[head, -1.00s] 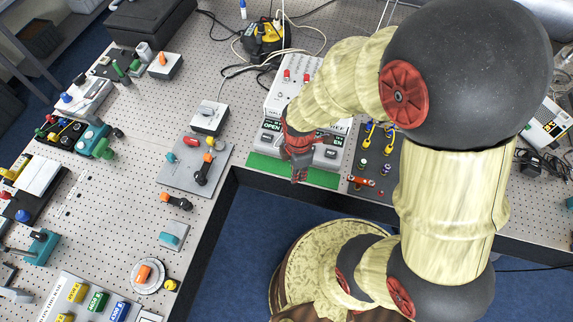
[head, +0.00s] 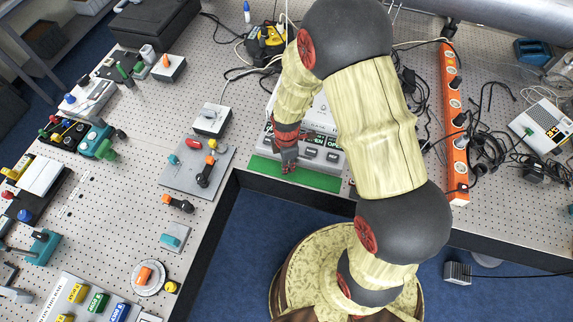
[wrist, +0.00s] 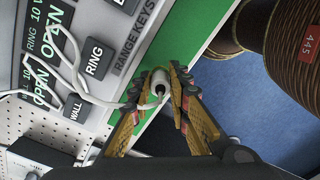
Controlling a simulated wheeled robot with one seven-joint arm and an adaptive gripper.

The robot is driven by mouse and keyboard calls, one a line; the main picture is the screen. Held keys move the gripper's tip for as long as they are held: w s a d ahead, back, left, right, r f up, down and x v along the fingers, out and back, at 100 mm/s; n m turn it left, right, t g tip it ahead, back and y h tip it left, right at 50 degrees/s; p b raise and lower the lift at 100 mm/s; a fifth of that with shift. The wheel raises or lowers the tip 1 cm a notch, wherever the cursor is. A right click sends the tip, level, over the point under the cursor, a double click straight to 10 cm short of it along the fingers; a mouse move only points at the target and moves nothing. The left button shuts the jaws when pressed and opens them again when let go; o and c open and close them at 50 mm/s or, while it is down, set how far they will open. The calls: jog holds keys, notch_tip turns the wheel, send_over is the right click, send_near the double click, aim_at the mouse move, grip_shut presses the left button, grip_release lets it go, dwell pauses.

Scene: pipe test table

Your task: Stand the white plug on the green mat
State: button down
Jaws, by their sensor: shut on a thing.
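A white cable runs from beside the plug off to the left. The green mat (wrist: 193,30) lies beneath and beyond the plug. The plug looks roughly upright along the camera's line of sight. I cannot tell whether its lower end touches the mat. In the head view my gripper hides the plug.
A grey panel with dark keys (wrist: 95,55) borders the mat, and the white cable crosses it. The table's front edge drops to blue floor beside the mat. A grey plate with knobs (head: 180,180) stands to the left, and an orange power strip (head: 453,120) to the right.

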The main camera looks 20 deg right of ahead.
jog(key=shift+f, duration=0.45)
jog(key=shift+f, duration=0.15)
jog(key=c, duration=1.7)
grip_release()
